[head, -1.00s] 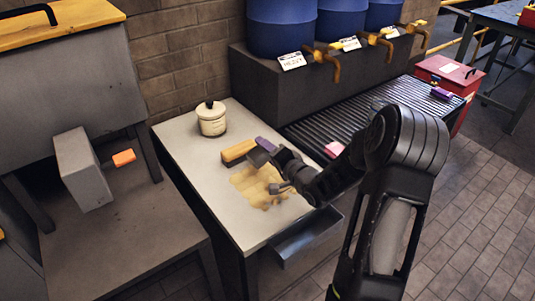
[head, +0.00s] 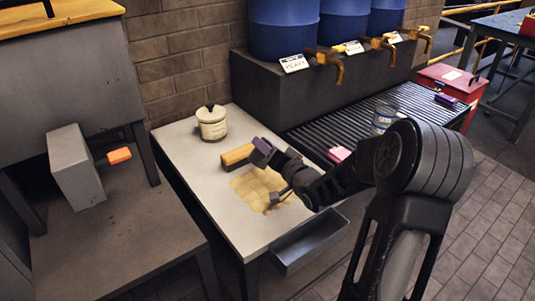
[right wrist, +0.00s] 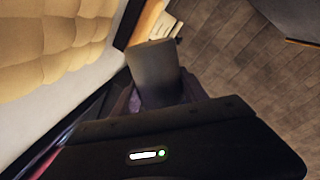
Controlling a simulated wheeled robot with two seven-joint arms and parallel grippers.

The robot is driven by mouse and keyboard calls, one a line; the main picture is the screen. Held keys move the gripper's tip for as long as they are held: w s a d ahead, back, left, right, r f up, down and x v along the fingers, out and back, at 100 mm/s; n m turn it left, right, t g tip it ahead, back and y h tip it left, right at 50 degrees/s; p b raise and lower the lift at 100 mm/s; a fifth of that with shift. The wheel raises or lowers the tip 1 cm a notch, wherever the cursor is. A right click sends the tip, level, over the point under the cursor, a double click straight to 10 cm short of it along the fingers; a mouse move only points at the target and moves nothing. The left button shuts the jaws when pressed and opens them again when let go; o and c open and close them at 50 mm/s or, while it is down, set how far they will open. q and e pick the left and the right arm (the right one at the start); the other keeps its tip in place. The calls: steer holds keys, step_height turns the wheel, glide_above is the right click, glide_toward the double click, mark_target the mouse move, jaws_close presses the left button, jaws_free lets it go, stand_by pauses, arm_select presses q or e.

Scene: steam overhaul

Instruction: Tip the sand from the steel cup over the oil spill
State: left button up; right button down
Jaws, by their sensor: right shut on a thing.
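A tan, lumpy patch (head: 257,188) lies on the pale bench top (head: 200,178); it looks like sand, and no dark oil shows. It also fills the upper left of the right wrist view (right wrist: 50,35). My right gripper (head: 272,166) is over the far right edge of the patch. In the right wrist view it is shut on a plain grey thing (right wrist: 153,68), apparently the steel cup. The cup's mouth and contents are hidden, and I cannot tell its tilt. No falling sand shows. My left gripper is out of view.
A wooden block or brush (head: 238,155) lies just behind the patch. A grey tray (head: 308,242) hangs at the front edge. A glass jar (head: 385,115) and pink block (head: 339,153) are on the ribbed rack (head: 420,103).

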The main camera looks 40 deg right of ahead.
steer(key=shift+r+n+h+b, duration=0.15)
steer(key=shift+r+n+b, duration=0.25)
steer(key=shift+n+b, duration=0.8)
steer(key=shift+r+n+h+b, duration=0.15)
steer(key=shift+r+n+b, duration=0.2)
steer(key=shift+n+b, duration=0.8)
steer(key=shift+a+r+n+t+b, duration=0.1)
steer(key=shift+r+n+t+b, duration=0.2)
steer(key=shift+n+b, duration=0.7)
steer(key=shift+r+n+t+b, duration=0.2)
steer(key=shift+r+n+b, duration=0.2)
steer(key=shift+b, duration=1.05)
steer(key=shift+r+n+b, duration=0.15)
steer(key=shift+n+b, duration=0.2)
